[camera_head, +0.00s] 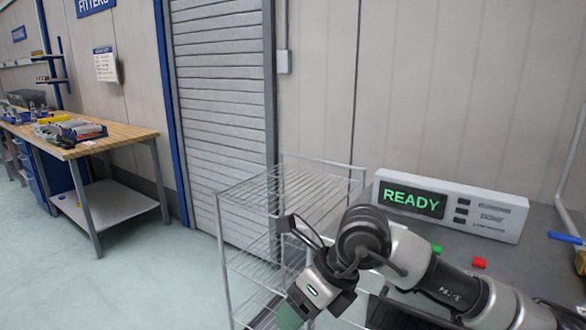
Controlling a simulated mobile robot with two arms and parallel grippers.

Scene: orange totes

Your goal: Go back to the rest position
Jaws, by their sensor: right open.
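My right arm comes in from the lower right, and its gripper (292,314) points down and left at the bottom edge of the head view. It is open. A green part shows at its tip, cut off by the frame edge; I cannot tell whether it is a finger pad or something else. The gripper appears in front of the wire rack (228,262). My left gripper is not in view.
A grey control box (470,190) with a green "READY" display stands on the grey bench (535,265) at the right. A wooden workbench (120,135) stands far left. The floor between is clear.

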